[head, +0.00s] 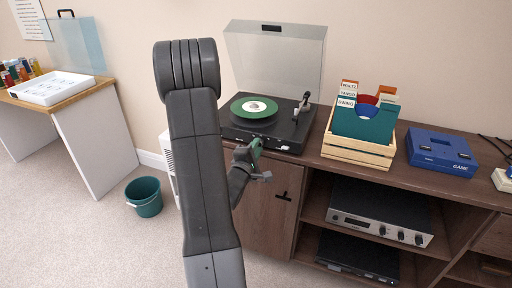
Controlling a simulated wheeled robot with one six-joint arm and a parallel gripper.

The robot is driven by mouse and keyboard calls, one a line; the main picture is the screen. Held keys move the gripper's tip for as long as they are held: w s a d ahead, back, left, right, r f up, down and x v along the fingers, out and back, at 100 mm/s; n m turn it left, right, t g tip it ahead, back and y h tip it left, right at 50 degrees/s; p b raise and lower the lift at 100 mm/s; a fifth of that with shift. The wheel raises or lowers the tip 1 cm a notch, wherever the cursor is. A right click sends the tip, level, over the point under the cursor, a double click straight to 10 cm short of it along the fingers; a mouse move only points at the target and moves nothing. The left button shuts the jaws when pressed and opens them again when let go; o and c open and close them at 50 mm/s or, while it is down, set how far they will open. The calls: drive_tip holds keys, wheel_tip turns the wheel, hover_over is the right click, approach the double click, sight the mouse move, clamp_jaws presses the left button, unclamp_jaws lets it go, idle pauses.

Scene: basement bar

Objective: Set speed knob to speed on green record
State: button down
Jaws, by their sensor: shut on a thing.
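The turntable (285,136) stands on the wooden sideboard with its clear lid raised. A green record (240,107) with a pale label lies on its platter. The print on the label is too small to read. My gripper (257,140) is at the turntable's front edge, below the record. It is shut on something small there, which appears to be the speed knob. The fingers hide the knob, so its setting cannot be read. My arm stands large in front, left of the turntable.
A wooden crate of records (356,153) and a blue game console (440,152) stand to the right on the sideboard (400,177). A silver amplifier (380,224) sits on the shelf below. A green bucket (144,197) and a desk (97,150) are at left.

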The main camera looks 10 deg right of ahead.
idle(0.3)
drive_tip(key=c, duration=1.3)
unclamp_jaws()
drive_tip(key=shift+o, duration=0.2)
drive_tip(key=v, duration=1.3)
drive_tip(key=shift+s+a, duration=0.15)
drive_tip(key=shift+s, duration=0.2)
drive_tip(key=x, duration=1.4)
